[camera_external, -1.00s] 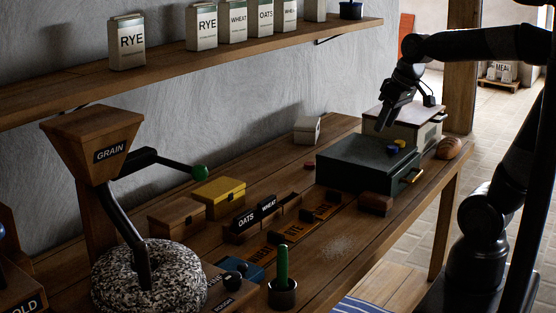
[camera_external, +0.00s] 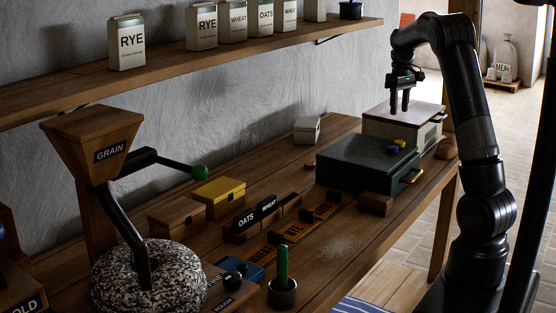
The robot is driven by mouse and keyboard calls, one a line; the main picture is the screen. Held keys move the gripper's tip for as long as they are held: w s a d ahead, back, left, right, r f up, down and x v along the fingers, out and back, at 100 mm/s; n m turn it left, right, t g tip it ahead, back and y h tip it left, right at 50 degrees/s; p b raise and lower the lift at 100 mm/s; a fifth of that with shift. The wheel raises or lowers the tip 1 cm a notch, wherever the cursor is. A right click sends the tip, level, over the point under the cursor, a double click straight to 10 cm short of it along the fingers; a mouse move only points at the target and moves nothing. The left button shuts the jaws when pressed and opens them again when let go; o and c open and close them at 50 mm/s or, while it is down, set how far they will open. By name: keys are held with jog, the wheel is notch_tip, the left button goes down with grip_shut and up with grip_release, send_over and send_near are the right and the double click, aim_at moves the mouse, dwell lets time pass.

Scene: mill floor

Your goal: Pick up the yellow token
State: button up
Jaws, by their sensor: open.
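The yellow token (camera_external: 400,143) is a small round piece lying on top of the dark green box (camera_external: 350,165). A blue token (camera_external: 393,149) lies right beside it, nearer the camera. My gripper (camera_external: 399,110) hangs pointing down above the tokens, with a clear gap between its fingertips and the yellow token. Its two fingers are apart and nothing is between them.
A pale box with a brown lid (camera_external: 405,118) stands just behind the green box. A bread loaf (camera_external: 447,148) and a brown block (camera_external: 376,203) lie nearby. A red token (camera_external: 309,165) is on the bench. The shelf (camera_external: 270,42) with several bags overhangs the left.

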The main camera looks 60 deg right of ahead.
aim_at(400, 141)
jog(key=f, duration=0.3)
jog(key=d+f, duration=0.1)
jog(key=f, duration=0.7)
jog(key=shift+s+d+f, duration=0.1)
jog(key=shift+s+d, duration=0.05)
jog(key=shift+s, duration=0.1)
jog(key=shift+c, duration=0.2)
jog(key=c, duration=0.7)
